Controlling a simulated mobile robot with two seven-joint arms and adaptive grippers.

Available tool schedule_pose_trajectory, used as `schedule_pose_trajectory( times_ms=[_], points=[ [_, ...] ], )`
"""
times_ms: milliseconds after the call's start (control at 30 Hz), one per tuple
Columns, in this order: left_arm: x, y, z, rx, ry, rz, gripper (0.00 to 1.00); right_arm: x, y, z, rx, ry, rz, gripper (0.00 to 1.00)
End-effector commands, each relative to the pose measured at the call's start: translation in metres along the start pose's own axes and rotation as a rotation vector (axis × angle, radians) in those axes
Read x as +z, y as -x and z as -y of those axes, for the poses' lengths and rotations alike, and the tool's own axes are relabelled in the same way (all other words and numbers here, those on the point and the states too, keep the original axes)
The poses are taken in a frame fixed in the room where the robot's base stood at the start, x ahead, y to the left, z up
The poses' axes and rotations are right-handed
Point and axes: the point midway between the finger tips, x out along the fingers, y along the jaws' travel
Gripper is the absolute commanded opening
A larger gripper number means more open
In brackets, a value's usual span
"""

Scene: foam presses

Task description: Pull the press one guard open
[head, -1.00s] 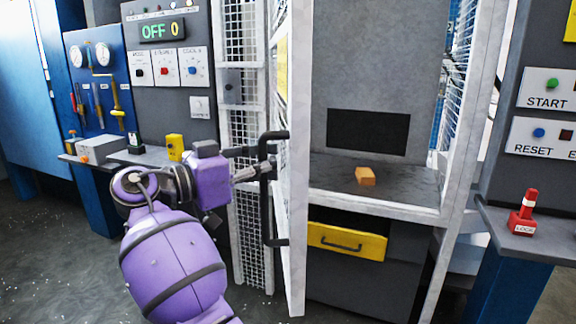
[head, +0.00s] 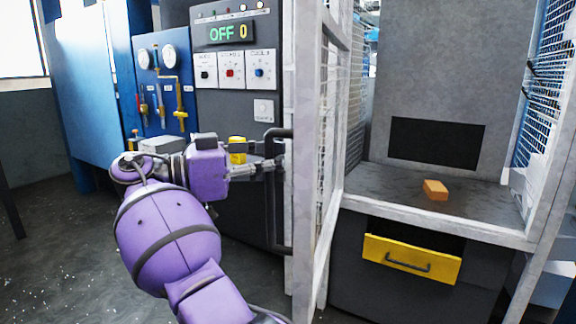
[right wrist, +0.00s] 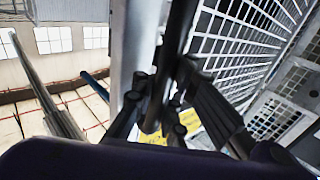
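The press guard (head: 303,170) is a white-framed mesh door. In the head view it stands swung out from the press front, and the press opening to its right is uncovered. Its black bar handle (head: 271,215) is on the side facing left. My right gripper (head: 272,165), on the purple arm, is at the upper part of this handle. In the right wrist view the dark fingers (right wrist: 160,115) close around the black handle bar (right wrist: 175,45), beside the white frame (right wrist: 132,50). The exact finger contact is partly hidden. My left gripper is not in view.
Inside the press an orange block (head: 436,190) lies on the grey bed (head: 385,183). A yellow drawer front (head: 411,258) is below. Grey floor (head: 50,240) is free at left.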

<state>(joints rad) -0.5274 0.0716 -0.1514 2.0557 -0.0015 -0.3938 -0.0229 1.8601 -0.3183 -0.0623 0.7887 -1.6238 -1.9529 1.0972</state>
Motion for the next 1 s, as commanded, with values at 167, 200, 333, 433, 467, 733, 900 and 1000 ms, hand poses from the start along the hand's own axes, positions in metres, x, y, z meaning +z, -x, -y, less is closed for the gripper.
schedule_pose_trajectory(
  times_ms=[167,200,333,433,467,733,900,1000],
  points=[
    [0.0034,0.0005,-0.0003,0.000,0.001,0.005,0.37,0.0068,0.0098,-0.0017,0.015,0.009,0.013,0.00],
    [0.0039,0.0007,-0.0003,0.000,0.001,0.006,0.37,0.0068,0.0102,-0.0016,0.016,0.009,0.013,0.00],
    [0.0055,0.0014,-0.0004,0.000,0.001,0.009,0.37,0.0071,0.0108,-0.0015,0.018,0.009,0.014,0.00],
    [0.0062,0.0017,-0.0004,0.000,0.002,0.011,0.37,0.0071,0.0108,-0.0015,0.018,0.009,0.015,0.00],
    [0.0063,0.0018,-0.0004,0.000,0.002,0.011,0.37,0.0071,0.0108,-0.0015,0.018,0.009,0.015,0.00],
    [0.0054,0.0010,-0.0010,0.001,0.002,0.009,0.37,0.0068,0.0110,-0.0017,0.018,0.008,0.016,0.16],
    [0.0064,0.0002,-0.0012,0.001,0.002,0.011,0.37,0.0051,0.0098,-0.0015,0.019,0.006,0.013,0.33],
    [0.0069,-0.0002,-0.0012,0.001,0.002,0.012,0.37,0.0041,0.0090,-0.0013,0.019,0.005,0.012,0.33]
  ],
)
